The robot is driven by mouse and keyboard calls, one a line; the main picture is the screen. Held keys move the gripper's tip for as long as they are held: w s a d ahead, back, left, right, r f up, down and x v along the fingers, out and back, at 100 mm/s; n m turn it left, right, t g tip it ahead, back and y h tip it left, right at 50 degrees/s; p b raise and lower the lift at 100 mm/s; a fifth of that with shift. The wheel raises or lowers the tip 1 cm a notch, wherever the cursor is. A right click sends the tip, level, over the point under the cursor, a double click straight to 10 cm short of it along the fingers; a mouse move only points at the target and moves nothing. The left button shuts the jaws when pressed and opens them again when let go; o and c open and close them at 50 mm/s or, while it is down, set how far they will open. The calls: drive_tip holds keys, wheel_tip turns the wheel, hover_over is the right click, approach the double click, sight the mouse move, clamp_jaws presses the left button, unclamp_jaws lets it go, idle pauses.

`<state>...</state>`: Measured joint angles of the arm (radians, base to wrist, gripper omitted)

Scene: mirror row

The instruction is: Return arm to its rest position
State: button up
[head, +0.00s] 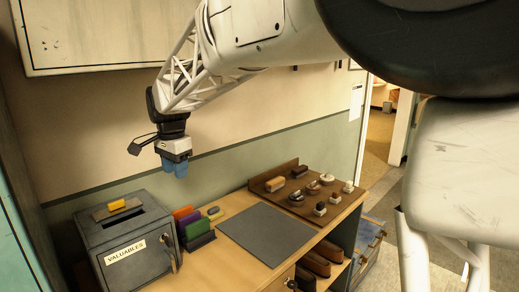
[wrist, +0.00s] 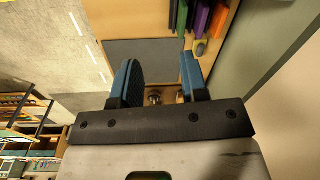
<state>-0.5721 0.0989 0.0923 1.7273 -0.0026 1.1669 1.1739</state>
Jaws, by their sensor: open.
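My gripper (head: 174,168) hangs in the air above the desk, near the wall. In the wrist view its two blue fingers (wrist: 160,82) stand apart with nothing between them but the desk far below. A grey mat (head: 266,234) lies bare on the wooden desk (head: 222,262), and part of it shows in the wrist view (wrist: 145,52). My arm reaches in from the upper right of the head view.
A grey box labelled VALUABLES (head: 127,243) stands at the left with a yellow item (head: 117,204) on top. Coloured upright pieces (head: 190,222) stand beside it. A wooden board (head: 311,206) holds several small objects at the desk's back right. The air around my gripper is clear.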

drive_tip(key=s+d+n, duration=0.1)
drive_tip(key=s+d, duration=0.4)
drive_tip(key=d, duration=0.4)
drive_tip(key=s+d+n+t, duration=0.1)
drive_tip(key=s+d, duration=0.3)
drive_tip(key=d, duration=0.5)
drive_tip(key=s+d+n, duration=0.1)
drive_tip(key=s+d, duration=0.4)
drive_tip(key=d, duration=0.4)
drive_tip(key=s+d+f+n, duration=0.1)
drive_tip(key=s+d+f, duration=0.2)
drive_tip(key=s, duration=0.3)
drive_tip(key=s+d+f+n, duration=0.1)
drive_tip(key=s+d+f, duration=0.2)
drive_tip(key=s+d, duration=0.3)
drive_tip(key=s+d+f+n+t, duration=0.1)
drive_tip(key=s+d+f, duration=0.3)
drive_tip(key=s, duration=0.4)
drive_tip(key=shift+s+d+n+h, duration=0.15)
drive_tip(key=shift+d+n+h, duration=0.15)
drive_tip(key=shift+d, duration=0.45)
